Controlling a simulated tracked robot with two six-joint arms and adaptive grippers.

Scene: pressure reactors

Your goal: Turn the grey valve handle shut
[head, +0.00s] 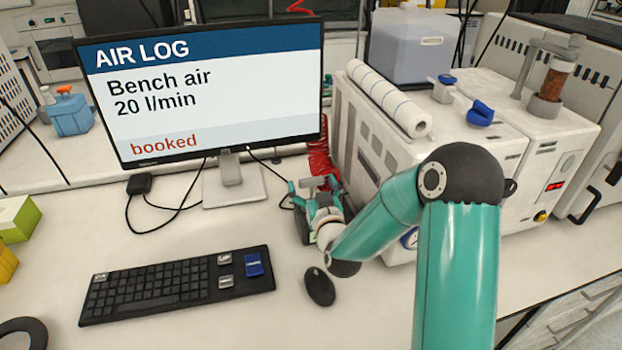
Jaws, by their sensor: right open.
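My right gripper (313,190) is open at the left front side of the white reactor unit (450,140), just right of the monitor stand. Its arm reaches in from the lower right and covers part of the unit's front. A red coiled hose (319,158) comes down behind the gripper. I cannot make out the grey valve handle; the gripper and arm hide the area at the hose's lower end. I cannot tell whether the gripper touches anything there. My left gripper is not in view.
A monitor (200,95) reading "Bench air 20 l/min, booked" stands left of the gripper. A keyboard (175,285) and a black mouse (319,287) lie in front. A gauge (409,238) shows beside my arm. Blue knobs (480,114) sit on the unit's top.

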